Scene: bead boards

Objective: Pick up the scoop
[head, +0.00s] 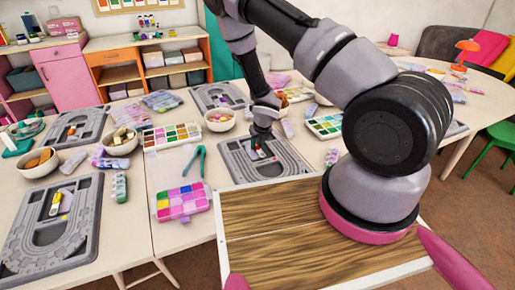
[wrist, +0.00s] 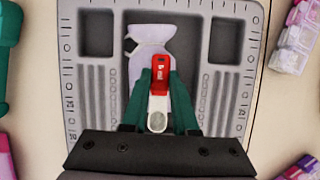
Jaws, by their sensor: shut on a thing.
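The scoop, a narrow thing with a red labelled part and a white rounded end, lies between the green fingers of my gripper (wrist: 159,76) in the wrist view (wrist: 159,78). The gripper is shut on it, low over the grey bead board (wrist: 104,12). A pale lavender piece (wrist: 148,36) with a flared end shows behind and beside the scoop; its lower part is partly hidden. In the head view my gripper (head: 259,145) is over the middle board (head: 293,168), with the red of the scoop (head: 259,154) showing under it. I cannot tell whether the scoop touches the board.
Green pliers (head: 195,160) and a pink-lidded bead box (head: 182,203) lie left of the board. A bowl (head: 220,120) and a bead palette (head: 172,135) stand behind it. Another board (head: 83,240) with a yellow-and-white thing (head: 57,202) is at the left.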

